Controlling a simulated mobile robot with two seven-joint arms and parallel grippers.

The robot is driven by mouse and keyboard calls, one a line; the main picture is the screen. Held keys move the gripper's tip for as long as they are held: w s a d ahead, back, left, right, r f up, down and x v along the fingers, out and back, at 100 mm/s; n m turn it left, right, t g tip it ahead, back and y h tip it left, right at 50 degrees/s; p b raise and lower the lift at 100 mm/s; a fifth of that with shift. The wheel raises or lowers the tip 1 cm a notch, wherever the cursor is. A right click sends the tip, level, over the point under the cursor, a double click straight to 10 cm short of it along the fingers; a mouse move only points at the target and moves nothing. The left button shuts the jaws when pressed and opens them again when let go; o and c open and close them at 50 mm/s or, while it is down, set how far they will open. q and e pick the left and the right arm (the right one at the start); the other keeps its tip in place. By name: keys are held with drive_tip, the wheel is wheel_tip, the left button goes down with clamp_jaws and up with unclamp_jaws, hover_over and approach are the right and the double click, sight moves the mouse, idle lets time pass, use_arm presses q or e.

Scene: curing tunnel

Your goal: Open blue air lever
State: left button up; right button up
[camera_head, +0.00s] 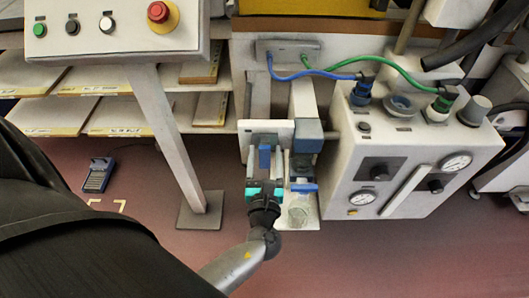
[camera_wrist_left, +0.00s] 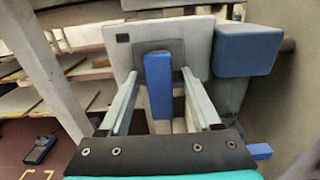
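A blue lever (camera_head: 264,157) stands upright on a pale plate (camera_head: 284,129) below the grey valve block. In the left wrist view the lever (camera_wrist_left: 158,85) hangs in front of the plate (camera_wrist_left: 203,42). My left gripper (camera_head: 264,166) reaches up from below. In its wrist view the gripper (camera_wrist_left: 159,76) has its fingers spread on either side of the lever, with a gap on each side. A second blue handle (camera_head: 303,187) sits to the right, under a blue-grey housing (camera_head: 306,137); its end (camera_wrist_left: 260,151) shows at the wrist view's lower right. My right gripper is not in view.
A grey box with gauges (camera_head: 400,172) stands close on the right, with blue and green hoses above. A slanted post (camera_head: 168,135) carries the button panel (camera_head: 115,33) on the left. Shelves with boards lie behind. The red floor below is mostly clear.

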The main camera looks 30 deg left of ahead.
use_arm(q)
clamp_jaws()
idle(0.3)
idle(0.9)
